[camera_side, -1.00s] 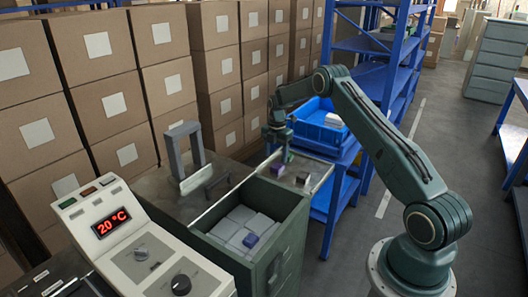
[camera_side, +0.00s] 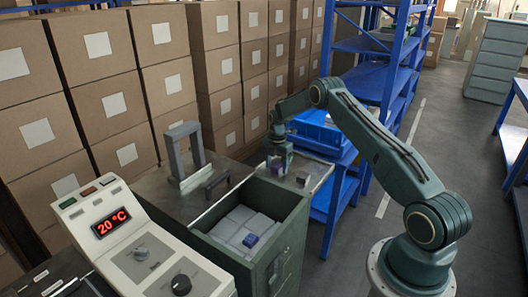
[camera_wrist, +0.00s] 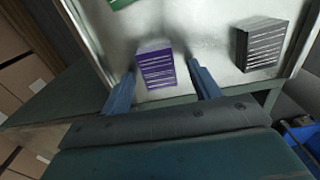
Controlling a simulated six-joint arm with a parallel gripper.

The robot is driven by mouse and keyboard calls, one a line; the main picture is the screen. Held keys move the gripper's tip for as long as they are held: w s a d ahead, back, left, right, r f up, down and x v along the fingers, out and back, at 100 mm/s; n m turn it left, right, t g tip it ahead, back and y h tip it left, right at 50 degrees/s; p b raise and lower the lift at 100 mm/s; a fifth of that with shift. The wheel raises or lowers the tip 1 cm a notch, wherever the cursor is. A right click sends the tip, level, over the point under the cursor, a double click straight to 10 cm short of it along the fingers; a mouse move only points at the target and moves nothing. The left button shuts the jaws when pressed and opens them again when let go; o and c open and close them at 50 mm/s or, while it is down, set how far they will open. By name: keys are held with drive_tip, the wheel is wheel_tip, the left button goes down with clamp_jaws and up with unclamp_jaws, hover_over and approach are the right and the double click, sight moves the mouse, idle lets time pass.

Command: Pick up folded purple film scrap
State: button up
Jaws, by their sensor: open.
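The folded purple film scrap (camera_wrist: 156,67) is a small purple block with white stripes on its face. It lies on the pale metal top. In the wrist view it sits between the two blue fingers of my open gripper (camera_wrist: 162,70), with a gap on each side. In the side view my gripper (camera_side: 278,167) is low over the metal top and largely covers the purple scrap. I cannot tell there how far down the fingertips are.
A dark striped block (camera_wrist: 262,45) lies right of the purple one, and a green piece (camera_wrist: 121,3) shows at the wrist view's top edge. A bin (camera_side: 257,252) of pale packs, with one purple-blue item (camera_side: 250,240), stands in front. A blue crate (camera_side: 318,128) is behind.

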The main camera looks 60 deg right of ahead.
sight(277, 167)
idle(0.3)
drive_tip(key=c, duration=1.1)
drive_tip(key=shift+o, duration=0.2)
wheel_tip(277, 167, up, 20)
idle(0.5)
